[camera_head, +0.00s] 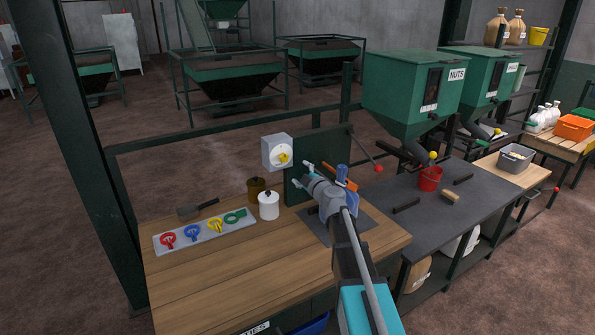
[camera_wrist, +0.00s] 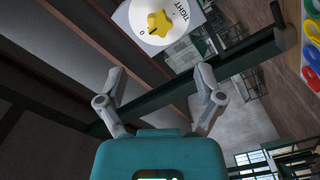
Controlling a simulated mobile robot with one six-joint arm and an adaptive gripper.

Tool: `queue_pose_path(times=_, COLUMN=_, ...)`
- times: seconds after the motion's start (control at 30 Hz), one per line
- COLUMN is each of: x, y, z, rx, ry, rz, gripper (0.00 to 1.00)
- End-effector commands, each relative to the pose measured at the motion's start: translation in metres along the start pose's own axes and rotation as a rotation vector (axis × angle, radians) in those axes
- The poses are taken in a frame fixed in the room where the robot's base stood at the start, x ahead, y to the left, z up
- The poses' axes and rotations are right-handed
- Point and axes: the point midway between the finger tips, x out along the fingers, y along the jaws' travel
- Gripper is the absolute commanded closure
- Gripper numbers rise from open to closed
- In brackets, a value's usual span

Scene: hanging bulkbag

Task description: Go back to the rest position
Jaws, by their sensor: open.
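My gripper (camera_head: 302,174) is held above the back of the wooden workbench (camera_head: 200,289), close to a dark green upright panel. In the wrist view my gripper (camera_wrist: 158,84) has its two fingers spread apart with nothing between them. A grey switch box (camera_head: 271,143) with a yellow knob (camera_head: 284,158) stands just left of and behind the gripper. In the wrist view the yellow knob (camera_wrist: 160,23) lies beyond the fingertips on a white dial marked "TIGHT". The gripper does not touch it.
A tray (camera_head: 197,247) with red, blue, yellow and green ring-handled pieces, a white canister (camera_head: 268,206) and a brown pot (camera_head: 256,188) sit on the bench. A red bucket (camera_head: 430,179) stands on the dark table (camera_head: 478,206) at right. A red-knobbed lever (camera_head: 378,169) juts out nearby.

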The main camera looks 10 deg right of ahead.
Motion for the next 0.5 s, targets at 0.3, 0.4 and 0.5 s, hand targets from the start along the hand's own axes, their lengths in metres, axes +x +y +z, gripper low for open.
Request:
queue_pose_path(times=0.3, x=-0.0009, y=0.0001, z=0.0001, rx=0.0, ry=0.0, rz=0.0, gripper=0.14)
queue_pose_path(times=0.4, x=-0.0012, y=-0.0006, z=-0.0005, rx=0.002, ry=0.002, rz=-0.003, gripper=0.14)
queue_pose_path(times=0.5, x=-0.0026, y=-0.004, z=-0.0034, rx=0.014, ry=0.008, rz=-0.016, gripper=0.14)
